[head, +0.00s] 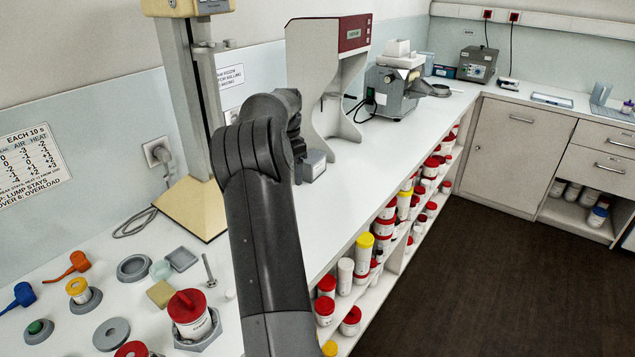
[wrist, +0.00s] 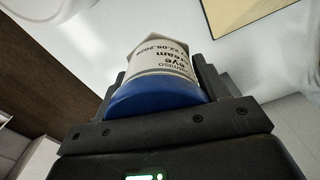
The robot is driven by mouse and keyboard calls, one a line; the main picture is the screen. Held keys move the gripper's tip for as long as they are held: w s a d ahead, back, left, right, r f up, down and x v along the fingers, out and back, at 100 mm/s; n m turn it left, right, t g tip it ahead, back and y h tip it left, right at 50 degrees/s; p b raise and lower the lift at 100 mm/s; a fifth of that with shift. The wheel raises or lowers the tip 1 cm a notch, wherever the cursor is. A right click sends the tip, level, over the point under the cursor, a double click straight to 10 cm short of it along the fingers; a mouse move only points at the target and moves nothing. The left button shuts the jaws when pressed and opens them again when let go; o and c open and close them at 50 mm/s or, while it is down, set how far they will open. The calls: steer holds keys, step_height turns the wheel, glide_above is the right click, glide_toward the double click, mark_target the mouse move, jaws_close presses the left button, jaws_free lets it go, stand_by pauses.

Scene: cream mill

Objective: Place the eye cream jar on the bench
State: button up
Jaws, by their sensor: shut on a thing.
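The eye cream jar (wrist: 150,97) shows in the wrist view, with a blue lid and a white body whose printed label appears upside down. My gripper (wrist: 165,78) is shut on it, one finger on each side, with the lid end nearest the palm. In the head view my dark arm reaches over the long white bench (head: 370,160) and hides the jar and most of the gripper. In the wrist view a white surface lies behind the jar; I cannot tell the gap between them.
Left on the bench stand a red-lidded jar (head: 190,312), grey rings and small tools. A column stand's beige base (head: 192,207) is behind my arm. A white cabinet machine (head: 325,80) and a grey mill (head: 395,92) stand farther back. Shelves of jars (head: 365,255) are below.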

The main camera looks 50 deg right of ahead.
steer(key=s+d+m, duration=0.4)
steer(key=s+d, duration=0.4)
steer(key=s, duration=0.3)
steer(key=s+d+m, duration=0.4)
steer(key=s+d, duration=0.5)
steer(key=s, duration=0.2)
glide_above(350, 196)
step_height(350, 196, down, 7)
steer(key=shift+d+r, duration=0.15)
steer(key=shift+f, duration=1.95)
steer(key=shift+f, duration=0.15)
steer(key=o, duration=1.1)
